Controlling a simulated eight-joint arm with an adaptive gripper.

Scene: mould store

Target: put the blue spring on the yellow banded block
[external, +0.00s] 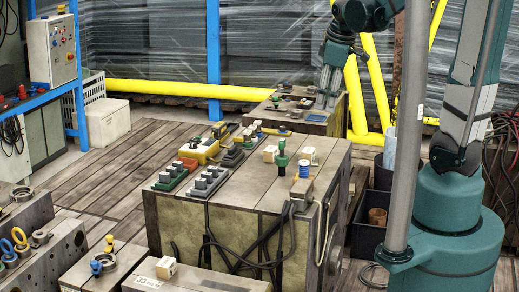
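My gripper (326,92) hangs at the end of my teal arm, low over the far block-shaped table in the external view. Its fingers are small and dark, so I cannot tell whether they are open or shut, or whether they hold anything. A small cylinder with blue and white bands (303,169) stands upright near the right edge of the near table; it may be the blue spring, but its coils are too small to make out. A yellow block-like piece with dark parts (199,151) lies at the near table's left; I cannot confirm that it is the yellow banded block.
The near table (262,194) also bears a green-topped knob piece (282,152), a cream block (270,154) and grey multi-post pieces (205,182). The far table (318,117) holds small parts. A grey vertical pole (408,130) and yellow rails (185,90) stand nearby.

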